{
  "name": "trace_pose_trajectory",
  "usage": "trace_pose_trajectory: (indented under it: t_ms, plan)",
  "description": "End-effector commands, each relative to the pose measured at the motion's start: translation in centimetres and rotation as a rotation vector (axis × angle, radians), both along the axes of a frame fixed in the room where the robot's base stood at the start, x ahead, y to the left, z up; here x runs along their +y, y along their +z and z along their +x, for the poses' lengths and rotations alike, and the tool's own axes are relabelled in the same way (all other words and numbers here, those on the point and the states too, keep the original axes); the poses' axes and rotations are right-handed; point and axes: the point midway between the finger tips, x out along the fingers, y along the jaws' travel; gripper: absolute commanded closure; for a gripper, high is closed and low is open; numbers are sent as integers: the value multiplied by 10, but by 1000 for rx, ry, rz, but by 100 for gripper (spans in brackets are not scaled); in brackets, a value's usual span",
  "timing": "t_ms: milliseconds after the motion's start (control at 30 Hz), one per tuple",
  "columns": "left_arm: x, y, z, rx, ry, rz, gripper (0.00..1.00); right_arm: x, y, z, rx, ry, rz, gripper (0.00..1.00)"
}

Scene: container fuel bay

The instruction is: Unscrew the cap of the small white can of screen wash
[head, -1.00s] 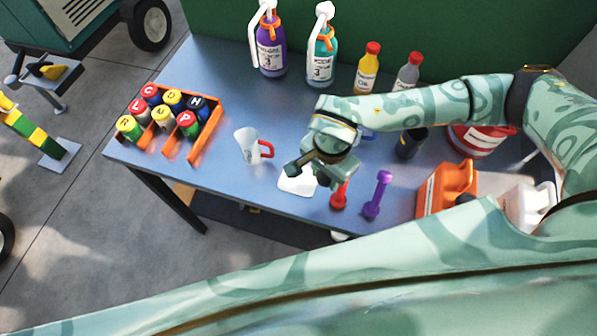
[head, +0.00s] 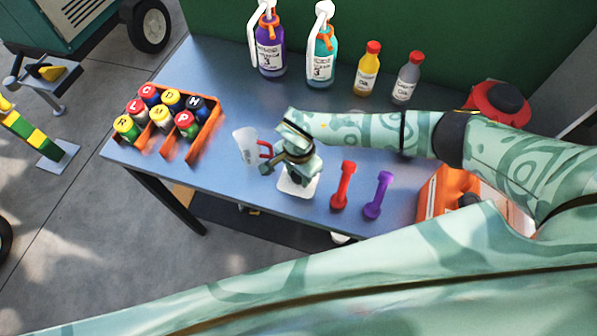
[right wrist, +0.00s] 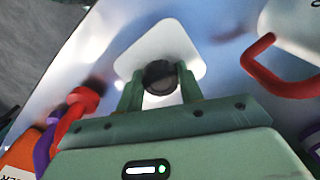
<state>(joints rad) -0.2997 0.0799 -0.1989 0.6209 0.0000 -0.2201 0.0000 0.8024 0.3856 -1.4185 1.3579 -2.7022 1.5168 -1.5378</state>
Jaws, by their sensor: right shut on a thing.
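My left gripper is not in view.
A white jug (head: 245,147) with a red handle stands just left of the gripper. Red (head: 343,187) and purple (head: 378,197) tools stand right of the mat. An orange crate (head: 209,138) of cans is left. Pump bottles (head: 269,52) and a red container (head: 494,98) stand farther back.

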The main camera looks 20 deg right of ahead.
Motion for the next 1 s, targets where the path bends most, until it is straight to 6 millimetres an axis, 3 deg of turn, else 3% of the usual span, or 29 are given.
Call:
trace_pose_trajectory:
  t_ms: [100, 133, 200, 567, 1000]
  plan:
    - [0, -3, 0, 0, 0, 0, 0, 0, -3, 0, 0, 0, 0, 91]
    - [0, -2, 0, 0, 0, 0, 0, 0, -3, 0, 0, 0, 0, 58]
    - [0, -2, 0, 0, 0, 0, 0, 0, -2, 0, 0, 0, 0, 42]
    - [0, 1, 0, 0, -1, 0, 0, 0, 5, 1, -2, 1, 0, 42]
    - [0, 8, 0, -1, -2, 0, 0, 0, 98, 1, -4, 2, 0, 42]
